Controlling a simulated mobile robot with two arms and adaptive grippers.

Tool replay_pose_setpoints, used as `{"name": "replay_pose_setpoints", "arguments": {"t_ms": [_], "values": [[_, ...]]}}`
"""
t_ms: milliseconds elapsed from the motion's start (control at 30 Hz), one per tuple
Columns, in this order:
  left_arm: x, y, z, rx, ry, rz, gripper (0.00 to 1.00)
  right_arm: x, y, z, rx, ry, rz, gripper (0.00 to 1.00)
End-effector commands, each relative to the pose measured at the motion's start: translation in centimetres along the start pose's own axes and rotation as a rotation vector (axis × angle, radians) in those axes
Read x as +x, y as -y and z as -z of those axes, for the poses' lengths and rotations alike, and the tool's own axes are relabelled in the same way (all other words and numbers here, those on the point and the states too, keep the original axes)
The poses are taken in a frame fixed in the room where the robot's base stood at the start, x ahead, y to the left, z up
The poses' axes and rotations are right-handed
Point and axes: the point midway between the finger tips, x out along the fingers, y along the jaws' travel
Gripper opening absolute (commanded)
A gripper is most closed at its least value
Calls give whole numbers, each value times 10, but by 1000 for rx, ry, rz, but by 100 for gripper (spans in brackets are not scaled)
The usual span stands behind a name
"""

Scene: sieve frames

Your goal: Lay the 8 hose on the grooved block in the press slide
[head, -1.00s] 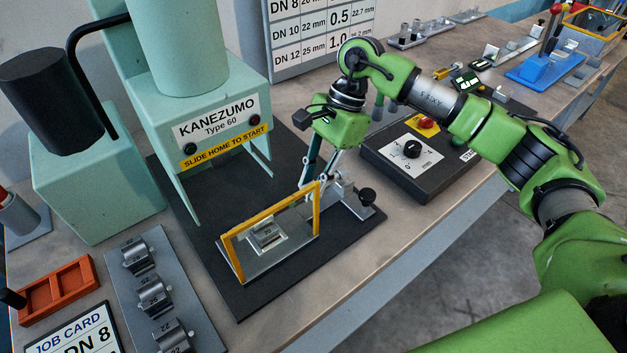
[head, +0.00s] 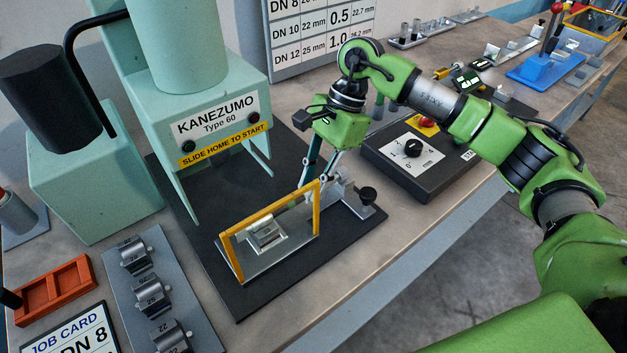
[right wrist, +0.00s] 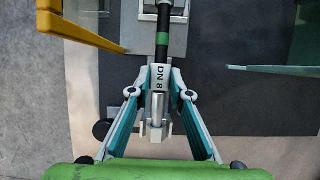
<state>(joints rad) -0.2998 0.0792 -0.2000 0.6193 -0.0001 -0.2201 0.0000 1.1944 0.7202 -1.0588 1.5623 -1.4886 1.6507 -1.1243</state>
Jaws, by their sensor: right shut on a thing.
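The 8 hose (right wrist: 163,38) is black with a green band and a white DN 8 tag, in the right wrist view. My right gripper (right wrist: 158,80) is shut on it at the tag, with a metal end fitting on the near side. The hose runs away from the fingers towards the grooved block (right wrist: 178,10); I cannot tell whether it touches it. In the head view the grooved block (head: 266,236) sits on the press slide (head: 285,257), inside the yellow frame. My right gripper (head: 318,180) is at the frame's right end. My left gripper is not in view.
The yellow frame (head: 232,262) stands close around the block. The green press (head: 220,110) rises behind the slide. A control box (head: 430,165) is to the right. A rack of numbered blocks (head: 150,292), an orange tray (head: 55,290) and a job card (head: 75,338) are at left.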

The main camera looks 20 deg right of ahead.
Motion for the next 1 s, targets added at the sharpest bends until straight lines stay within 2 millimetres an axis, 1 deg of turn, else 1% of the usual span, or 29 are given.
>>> {"name": "replay_pose_setpoints", "arguments": {"t_ms": [300, 333, 400, 667, 767, 867, 1000], "values": [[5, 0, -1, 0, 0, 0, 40, 4, 0, 1, -1, 1, 1, 0], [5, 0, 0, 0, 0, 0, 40, 4, 0, 1, -1, 1, 2, 24], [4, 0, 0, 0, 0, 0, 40, 3, 0, 1, -1, 1, 2, 38], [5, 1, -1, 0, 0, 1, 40, 4, 0, 2, 0, 0, -1, 38], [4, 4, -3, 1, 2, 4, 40, 2, 0, 2, 0, 0, 0, 38], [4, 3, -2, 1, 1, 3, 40, -7, 1, 2, 1, -1, 2, 38], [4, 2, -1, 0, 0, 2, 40, -32, 1, 2, 1, -1, 4, 38]]}}
